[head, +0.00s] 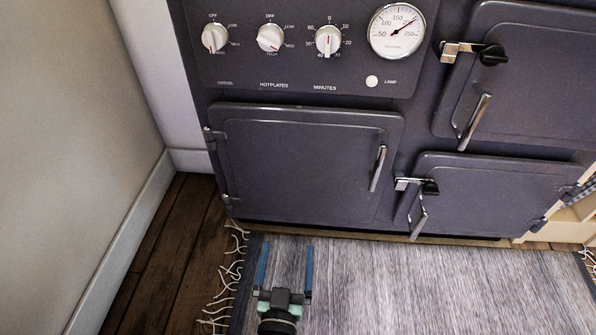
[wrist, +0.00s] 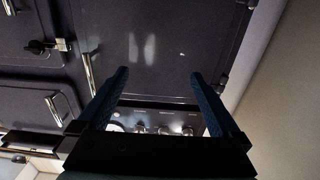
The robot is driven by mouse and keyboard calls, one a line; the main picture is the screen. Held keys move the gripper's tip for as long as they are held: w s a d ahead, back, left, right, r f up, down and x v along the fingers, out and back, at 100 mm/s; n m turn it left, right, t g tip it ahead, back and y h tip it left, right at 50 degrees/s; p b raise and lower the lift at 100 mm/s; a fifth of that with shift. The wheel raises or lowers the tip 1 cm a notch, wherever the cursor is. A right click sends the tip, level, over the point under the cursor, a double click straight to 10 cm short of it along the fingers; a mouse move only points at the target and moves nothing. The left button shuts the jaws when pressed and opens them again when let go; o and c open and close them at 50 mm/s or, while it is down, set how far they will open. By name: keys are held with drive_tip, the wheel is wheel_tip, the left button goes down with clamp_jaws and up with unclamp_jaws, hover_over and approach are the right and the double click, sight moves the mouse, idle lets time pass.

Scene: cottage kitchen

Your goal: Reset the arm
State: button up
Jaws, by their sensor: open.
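My gripper (head: 285,265) shows at the bottom of the head view, above the fringed rug and in front of the dark stove. Its two blue fingers are apart with nothing between them. In the wrist view my gripper (wrist: 158,82) is also open and empty, and the stove's dark door (wrist: 160,45) lies beyond the fingers. The picture there looks upside down, with the stove's knobs (wrist: 163,130) low between the fingers.
The stove (head: 300,170) has several closed doors with metal handles. A handle (head: 378,168) sticks out from the left door. A pale wall (head: 70,130) stands at left beside bare wood floor (head: 150,260). The rug (head: 430,285) looks clear.

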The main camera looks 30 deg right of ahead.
drive_tip(key=p+v, duration=0.1)
drive_tip(key=v, duration=0.3)
drive_tip(key=shift+s+a, duration=0.1)
drive_tip(key=shift+a, duration=0.05)
